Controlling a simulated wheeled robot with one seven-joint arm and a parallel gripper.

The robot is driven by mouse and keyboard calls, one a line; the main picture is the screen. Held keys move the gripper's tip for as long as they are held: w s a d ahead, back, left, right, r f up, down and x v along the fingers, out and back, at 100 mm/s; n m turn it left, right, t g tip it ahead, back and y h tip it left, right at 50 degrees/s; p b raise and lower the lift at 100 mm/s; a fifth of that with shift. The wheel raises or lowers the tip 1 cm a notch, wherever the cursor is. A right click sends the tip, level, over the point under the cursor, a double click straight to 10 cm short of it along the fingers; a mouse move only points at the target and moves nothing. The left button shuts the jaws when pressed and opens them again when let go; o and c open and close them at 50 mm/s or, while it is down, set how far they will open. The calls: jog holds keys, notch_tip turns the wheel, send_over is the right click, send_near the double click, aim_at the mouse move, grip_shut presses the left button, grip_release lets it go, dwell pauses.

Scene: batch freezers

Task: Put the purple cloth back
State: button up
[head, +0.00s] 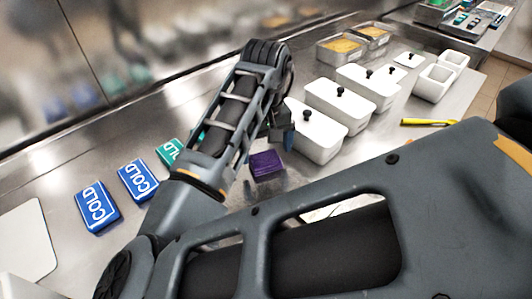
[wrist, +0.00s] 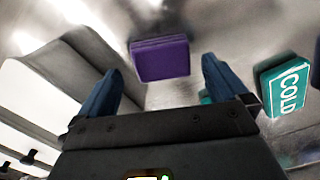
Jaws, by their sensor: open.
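The purple cloth (head: 266,165) is a folded square lying flat on the steel counter, just beyond my arm in the head view. In the wrist view the purple cloth (wrist: 160,58) lies ahead of my gripper (wrist: 160,90), between the lines of its two blue fingers. The fingers are open and apart, with nothing between them, and do not visibly touch the cloth. In the head view my forearm hides most of the gripper.
White lidded tubs (head: 318,130) stand in a row right of the cloth. Blue COLD packs (head: 97,206) and a teal COLD pack (wrist: 284,88) lie to its other side. A yellow-handled tool (head: 428,122) lies farther right.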

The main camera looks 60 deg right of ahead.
notch_tip(320, 180, up, 10)
jog(key=f, duration=0.1)
jog(key=s+d+r+n+t+h, duration=0.1)
jog(key=d+r+h, duration=0.2)
jog(key=d+h, duration=0.35)
jog(key=s+d+r+h, duration=0.1)
jog(key=d+r+h, duration=0.25)
jog(key=d, duration=0.65)
jog(key=n+t+y, duration=0.5)
jog(key=n+t, duration=0.7)
jog(key=t, duration=0.1)
send_over(266, 159)
jog(key=s+a, duration=0.2)
jog(key=s, duration=0.4)
notch_tip(266, 159, down, 10)
jog(key=s+a+m+y, duration=0.5)
jog(key=s+a, duration=1.1)
jog(key=s, duration=0.1)
jog(key=shift+s+a+t, duration=0.3)
jog(key=shift+a+t, duration=0.1)
jog(key=shift+r, duration=0.1)
